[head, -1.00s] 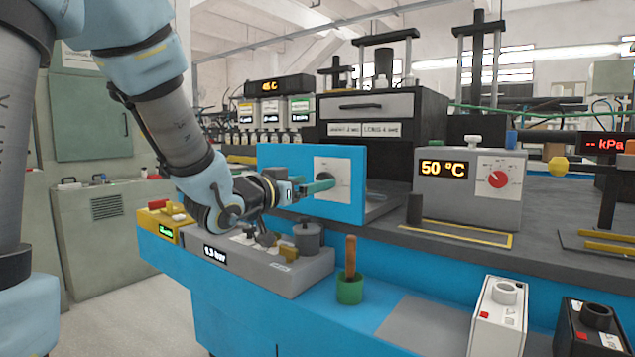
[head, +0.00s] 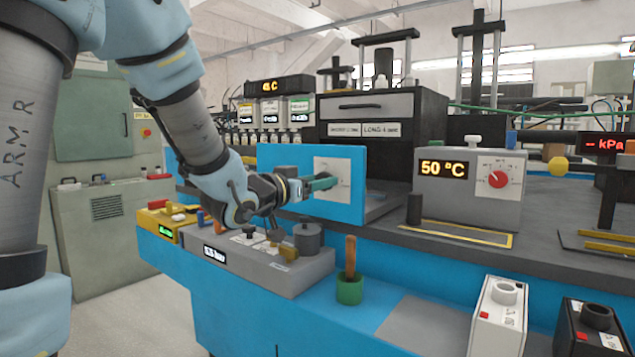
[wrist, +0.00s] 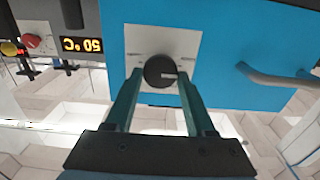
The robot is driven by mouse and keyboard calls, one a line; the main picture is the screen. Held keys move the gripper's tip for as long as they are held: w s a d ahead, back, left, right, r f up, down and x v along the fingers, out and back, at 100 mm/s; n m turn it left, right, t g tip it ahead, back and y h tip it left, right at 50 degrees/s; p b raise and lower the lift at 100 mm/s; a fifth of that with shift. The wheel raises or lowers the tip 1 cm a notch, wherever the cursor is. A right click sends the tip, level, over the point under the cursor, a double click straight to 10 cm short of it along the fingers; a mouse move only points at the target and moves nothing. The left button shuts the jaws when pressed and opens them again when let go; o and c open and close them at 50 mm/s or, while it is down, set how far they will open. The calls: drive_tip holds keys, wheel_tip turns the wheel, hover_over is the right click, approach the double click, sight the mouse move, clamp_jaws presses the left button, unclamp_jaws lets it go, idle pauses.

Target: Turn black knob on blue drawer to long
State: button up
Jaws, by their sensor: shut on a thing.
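The black knob (wrist: 155,68) sits on a white plate (wrist: 188,40) on the blue drawer front (wrist: 225,50); the wrist view is upside down. A pale mark on the knob points right in that view. My gripper (wrist: 160,77) has one finger on each side of the knob and is shut on it. In the head view, my gripper (head: 325,184) reaches the white plate (head: 335,165) on the blue drawer front (head: 280,157), and the knob is mostly hidden behind the fingers. The plate's markings are too small to read.
A grey drawer handle (wrist: 275,80) juts out beside the knob in the wrist view. A grey box (head: 467,200) reading 50 °C stands right of the drawer. Below my gripper are a grey pressure unit (head: 310,275) and a green cup (head: 349,290) with a wooden handle.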

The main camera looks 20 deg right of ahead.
clamp_jaws()
drive_tip(key=shift+f+m+b, duration=0.1)
drive_tip(key=shift+m+b, duration=0.2)
drive_tip(key=shift+b, duration=0.15)
drive_tip(key=shift+s+d+f+m+b, duration=0.1)
drive_tip(key=shift+s+m+b, duration=0.05)
drive_tip(key=shift+m+b, duration=5.35)
drive_tip(key=o, duration=0.8)
unclamp_jaws()
